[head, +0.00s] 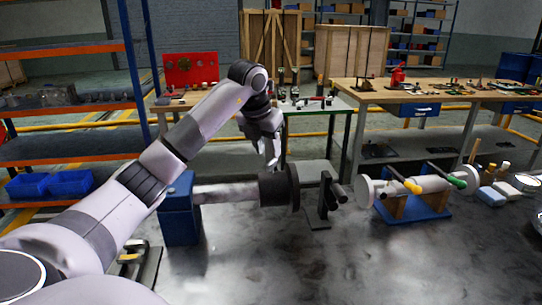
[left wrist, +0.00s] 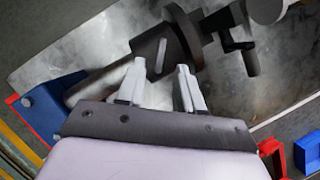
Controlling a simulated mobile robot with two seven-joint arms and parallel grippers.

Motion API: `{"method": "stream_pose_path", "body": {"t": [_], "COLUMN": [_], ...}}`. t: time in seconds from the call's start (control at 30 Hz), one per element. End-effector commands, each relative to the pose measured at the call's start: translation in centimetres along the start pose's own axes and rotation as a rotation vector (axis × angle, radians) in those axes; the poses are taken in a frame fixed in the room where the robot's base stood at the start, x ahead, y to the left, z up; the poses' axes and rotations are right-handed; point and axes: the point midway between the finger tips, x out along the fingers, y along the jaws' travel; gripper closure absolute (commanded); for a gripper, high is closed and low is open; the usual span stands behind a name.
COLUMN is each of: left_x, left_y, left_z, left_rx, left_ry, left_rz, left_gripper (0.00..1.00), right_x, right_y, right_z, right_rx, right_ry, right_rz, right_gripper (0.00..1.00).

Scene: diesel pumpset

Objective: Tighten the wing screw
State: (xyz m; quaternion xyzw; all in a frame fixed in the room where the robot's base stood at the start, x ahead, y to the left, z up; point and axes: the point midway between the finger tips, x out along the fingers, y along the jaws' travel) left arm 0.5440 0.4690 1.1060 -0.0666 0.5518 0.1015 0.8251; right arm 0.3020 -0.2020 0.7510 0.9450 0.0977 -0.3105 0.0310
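The dark cylindrical housing (head: 279,188) sits at the end of a grey horizontal shaft (head: 228,192), which comes from a blue block (head: 180,212). In the left wrist view the housing (left wrist: 176,42) carries a narrow pale piece (left wrist: 161,56) that looks like the wing screw, seen from above. My left gripper (head: 269,160) is over the top of the housing. In the left wrist view its two fingers (left wrist: 161,68) are apart, with the pale piece just beyond and between their tips. I cannot tell whether they touch it. My right gripper is in neither view.
A dark stand with a crank (head: 322,203) is just right of the housing. Further right, a white cylinder with yellow and green handles (head: 418,190) rests on a blue base (head: 412,209). Shelving (head: 75,110) is at left, workbenches behind. The front tabletop (head: 300,265) is clear.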

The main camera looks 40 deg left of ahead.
Motion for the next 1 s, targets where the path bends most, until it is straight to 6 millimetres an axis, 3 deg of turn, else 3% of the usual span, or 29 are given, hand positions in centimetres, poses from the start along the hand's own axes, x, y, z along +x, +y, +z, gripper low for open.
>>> {"method": "stream_pose_path", "body": {"t": [0.1,0.3,0.6,0.63,0.73,1.0], "left_x": [2.0,4.0,4.4,4.4,4.4,4.4], "left_y": [-0.1,-0.1,-0.1,-0.1,-0.1,0.0], "left_z": [0.0,0.0,0.0,0.0,0.0,0.0], "left_rx": [0.000,0.000,0.000,0.000,0.000,0.037], "left_ry": [0.004,0.001,-0.001,-0.001,-0.001,0.000], "left_rz": [-0.002,-0.002,-0.002,-0.002,-0.002,-0.016], "left_gripper": [0.64,0.64,0.64,0.67,1.00,1.00], "right_x": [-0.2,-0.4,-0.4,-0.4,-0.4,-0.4], "right_y": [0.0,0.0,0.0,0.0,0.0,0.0], "right_z": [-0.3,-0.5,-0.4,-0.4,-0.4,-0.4], "right_rx": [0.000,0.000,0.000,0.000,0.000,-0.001], "right_ry": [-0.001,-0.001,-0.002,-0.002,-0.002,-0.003], "right_rz": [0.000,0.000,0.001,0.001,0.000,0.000], "right_gripper": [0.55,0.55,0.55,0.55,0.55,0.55]}}
